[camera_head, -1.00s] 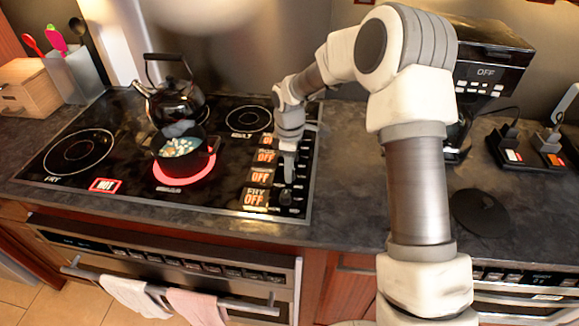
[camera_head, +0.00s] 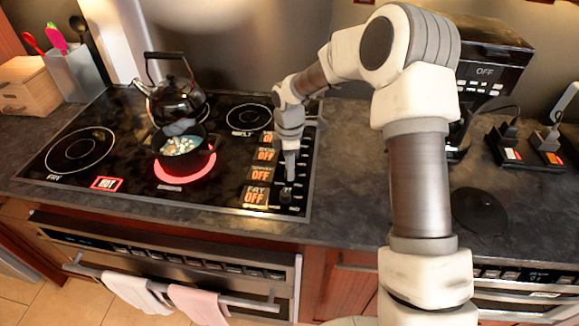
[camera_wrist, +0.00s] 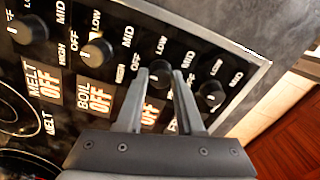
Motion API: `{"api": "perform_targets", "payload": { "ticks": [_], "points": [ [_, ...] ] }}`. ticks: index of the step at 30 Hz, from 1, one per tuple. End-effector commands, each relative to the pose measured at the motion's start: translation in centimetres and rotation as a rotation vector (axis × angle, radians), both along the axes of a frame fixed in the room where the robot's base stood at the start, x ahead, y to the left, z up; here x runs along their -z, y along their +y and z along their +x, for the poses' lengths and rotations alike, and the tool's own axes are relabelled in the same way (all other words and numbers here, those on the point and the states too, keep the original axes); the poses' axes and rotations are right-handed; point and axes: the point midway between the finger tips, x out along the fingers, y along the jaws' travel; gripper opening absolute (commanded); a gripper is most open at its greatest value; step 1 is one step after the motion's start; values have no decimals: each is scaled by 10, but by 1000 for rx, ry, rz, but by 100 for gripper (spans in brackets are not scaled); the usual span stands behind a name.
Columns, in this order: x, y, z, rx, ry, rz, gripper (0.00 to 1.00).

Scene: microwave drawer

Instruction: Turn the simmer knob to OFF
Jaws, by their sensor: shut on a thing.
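The simmer knob (camera_wrist: 158,76) is a dark round knob, third in the row of four in the wrist view. It sits between the fingers of my gripper (camera_wrist: 160,85), which are shut on it, one on each side. The fingers partly hide the knob. In the head view my gripper (camera_head: 290,176) points down at the knob row on the stove's right side. The display beside the simmer knob (camera_wrist: 154,110) reads OFF, partly behind a finger. In the head view the simmer display (camera_head: 260,174) also reads OFF.
The fry knob (camera_wrist: 210,95) and boil knob (camera_wrist: 97,53) stand close on either side. The melt knob (camera_wrist: 28,28) is farther left. A pot (camera_head: 182,152) sits on a glowing red burner, with a kettle (camera_head: 174,98) behind it. A HOT sign (camera_head: 106,184) is lit.

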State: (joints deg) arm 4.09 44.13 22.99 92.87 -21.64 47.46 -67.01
Motion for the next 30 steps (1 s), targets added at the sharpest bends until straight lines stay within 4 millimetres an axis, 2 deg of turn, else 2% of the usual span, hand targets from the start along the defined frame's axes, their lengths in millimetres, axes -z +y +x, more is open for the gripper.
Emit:
{"api": "perform_targets", "payload": {
  "ticks": [1,2,6,15,19,23,30],
  "points": [
    [-1,0,1,-2,-3,0,0],
    [-1,0,1,-2,-3,0,40],
    [-1,0,1,-1,-2,0,65],
    [-1,0,0,0,-1,0,66],
    [-10,0,1,1,-3,0,66],
    [-33,0,1,2,-6,1,66],
    [-93,0,1,2,-8,1,66]
  ]
}}
